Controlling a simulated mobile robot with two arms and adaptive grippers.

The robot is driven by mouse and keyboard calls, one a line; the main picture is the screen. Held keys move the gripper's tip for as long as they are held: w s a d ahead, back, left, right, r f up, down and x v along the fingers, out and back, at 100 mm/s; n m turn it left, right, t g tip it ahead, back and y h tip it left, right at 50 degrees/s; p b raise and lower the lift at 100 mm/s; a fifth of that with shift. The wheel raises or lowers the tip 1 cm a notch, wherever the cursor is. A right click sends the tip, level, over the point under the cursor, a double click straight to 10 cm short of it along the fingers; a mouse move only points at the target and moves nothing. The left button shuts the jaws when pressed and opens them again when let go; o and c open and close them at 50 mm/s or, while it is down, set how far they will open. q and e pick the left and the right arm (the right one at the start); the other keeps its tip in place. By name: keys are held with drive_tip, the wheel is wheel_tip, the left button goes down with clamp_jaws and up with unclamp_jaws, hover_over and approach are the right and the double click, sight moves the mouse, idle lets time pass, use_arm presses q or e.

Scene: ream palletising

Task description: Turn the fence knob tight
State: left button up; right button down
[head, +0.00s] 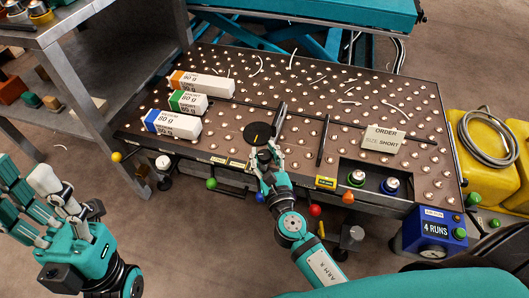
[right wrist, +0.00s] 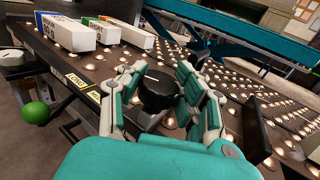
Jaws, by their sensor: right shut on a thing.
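The fence knob (head: 257,132) is a round black knob with a yellow mark on top, near the front edge of the ball-studded table (head: 225,140). In the right wrist view the knob (right wrist: 159,90) sits between my fingers. My right gripper (head: 264,152) is shut on it, and the fingers hide part of its near side. A dark metal fence piece (head: 280,117) stands just right of the knob, by a long dark rod (head: 350,126). My left gripper (head: 68,195) is open and empty, off the table at the lower left.
Three labelled reams with orange (head: 203,85), green (head: 188,102) and blue (head: 172,124) ends lie on the table's left. An order sign (head: 383,139) stands at right, above a recess with green and blue buttons. Paper strips lie at the back. A grey shelf (head: 75,60) stands left.

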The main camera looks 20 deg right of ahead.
drive_tip(key=c, duration=2.1)
unclamp_jaws()
drive_tip(key=shift+s+a+f+m+g+h, duration=0.1)
drive_tip(key=shift+a+m+g+h, duration=0.05)
drive_tip(key=shift+m+h, duration=0.65)
drive_tip(key=shift+a+m+g+h, duration=0.15)
drive_tip(key=shift+m+h, duration=0.35)
drive_tip(key=shift+h, duration=0.6)
drive_tip(key=shift+o, duration=0.2)
drive_tip(key=shift+h, duration=0.3)
drive_tip(key=o, duration=1)
drive_tip(key=shift+o, duration=1.2)
drive_tip(key=shift+d, duration=0.15)
drive_tip(key=v, duration=1.2)
